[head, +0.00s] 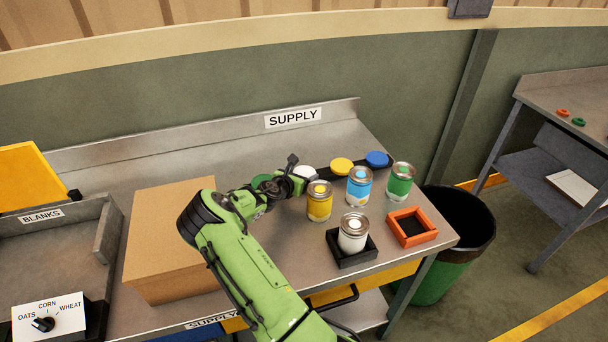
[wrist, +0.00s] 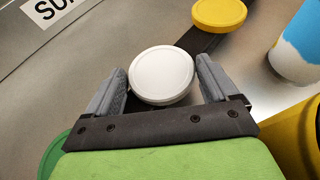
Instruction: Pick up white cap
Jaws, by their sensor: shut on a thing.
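The white cap (wrist: 161,75) is a round disc between the two grey fingers of my gripper (wrist: 162,88) in the wrist view. The gripper is shut on it. In the head view the white cap (head: 304,172) shows behind the end of my gripper (head: 297,181), partly hidden by it. The cap is at or just above the dark strip at the back of the supply table; I cannot tell whether it touches the strip.
A yellow cap (head: 341,165) and a blue cap (head: 377,159) lie to the right, a green cap (head: 261,181) to the left. Yellow (head: 319,203), blue (head: 359,187) and green (head: 400,179) cans stand close by. A white can (head: 353,234) sits in a black tray. A cardboard box (head: 160,235) stands left.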

